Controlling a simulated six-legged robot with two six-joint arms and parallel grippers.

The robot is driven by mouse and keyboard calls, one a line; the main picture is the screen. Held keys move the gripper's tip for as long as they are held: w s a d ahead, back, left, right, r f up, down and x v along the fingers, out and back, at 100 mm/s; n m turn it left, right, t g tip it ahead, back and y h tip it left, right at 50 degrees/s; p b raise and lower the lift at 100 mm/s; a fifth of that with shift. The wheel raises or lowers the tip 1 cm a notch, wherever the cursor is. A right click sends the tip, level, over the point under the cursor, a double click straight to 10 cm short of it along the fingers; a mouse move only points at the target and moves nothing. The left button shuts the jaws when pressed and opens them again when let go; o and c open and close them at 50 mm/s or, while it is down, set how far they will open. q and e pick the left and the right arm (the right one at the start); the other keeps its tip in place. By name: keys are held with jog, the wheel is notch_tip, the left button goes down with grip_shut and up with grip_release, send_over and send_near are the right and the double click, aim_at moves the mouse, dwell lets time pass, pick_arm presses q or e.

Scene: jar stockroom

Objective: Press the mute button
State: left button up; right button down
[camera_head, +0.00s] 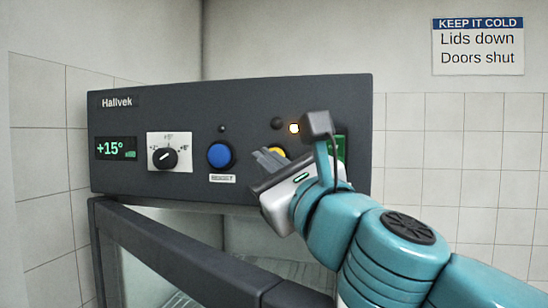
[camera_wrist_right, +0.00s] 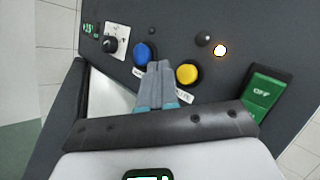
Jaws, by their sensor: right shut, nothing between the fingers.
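A dark control panel (camera_head: 130,175) carries a round blue button (camera_head: 220,155) with a small label below it, too small to read. A yellow button (camera_head: 277,151) to its right is mostly hidden behind my right gripper in the head view. In the right wrist view the blue button (camera_wrist_right: 144,53) and the yellow button (camera_wrist_right: 187,74) both show, with labels partly covered. I cannot tell which is the mute button. My right gripper (camera_head: 265,157) is shut and empty. Its fingertips (camera_wrist_right: 158,68) appear between the two buttons; contact with the panel is unclear. My left gripper is out of view.
An amber lamp (camera_head: 294,128) glows beside a dark dome (camera_head: 277,123). A green OFF switch (camera_wrist_right: 262,94) sits at the panel's right. A dial (camera_head: 164,157) and a +15° display (camera_head: 115,148) are at the left. A dark-framed glass lid (camera_head: 180,255) lies below.

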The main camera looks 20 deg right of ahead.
jog(key=shift+s+a, duration=0.6)
jog(key=shift+s, duration=0.25)
jog(key=shift+f, duration=0.1)
